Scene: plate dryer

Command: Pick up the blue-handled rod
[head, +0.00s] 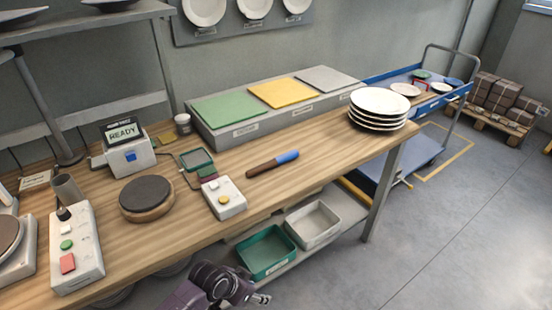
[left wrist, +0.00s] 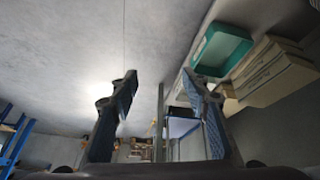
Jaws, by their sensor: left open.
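The blue-handled rod (head: 272,164) lies on the wooden worktop in the head view, near the middle of the bench. It has a brown section to the left and a blue end to the right. My left gripper (head: 261,298) is at the bottom of the head view, in front of the bench and well apart from the rod. In the left wrist view its two fingers (left wrist: 159,80) are spread open with nothing between them. The rod does not show in the left wrist view. My right gripper is in neither view.
A button box (head: 223,198) sits left of the rod. A plate stack (head: 380,108) stands at the bench's right end. A green bin (head: 265,252) and a grey bin (head: 313,225) are on the lower shelf. The wood (head: 320,150) right of the rod is clear.

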